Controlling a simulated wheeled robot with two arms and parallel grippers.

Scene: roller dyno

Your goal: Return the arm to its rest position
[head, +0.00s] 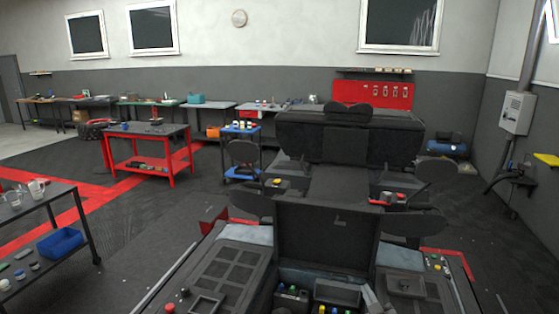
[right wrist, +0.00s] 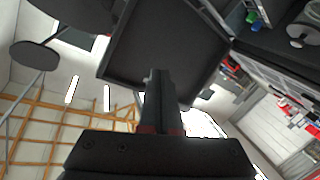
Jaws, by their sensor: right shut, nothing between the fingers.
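My right gripper (right wrist: 157,78) shows in the right wrist view, with its two dark fingers together and nothing between them. Its fingers point toward a dark, open panel or lid (right wrist: 165,40) with a raised rim. I cannot make out the gripper clearly in the head view against the dark equipment. I do not make out my left gripper in either view.
Dark equipment with an upright lid (head: 325,235) fills the near middle. Colored caps sit below the lid. A shelf with a blue bin (head: 60,242) stands at left, a red workbench (head: 148,130) and blue cart (head: 240,155) behind. Floor between them is clear.

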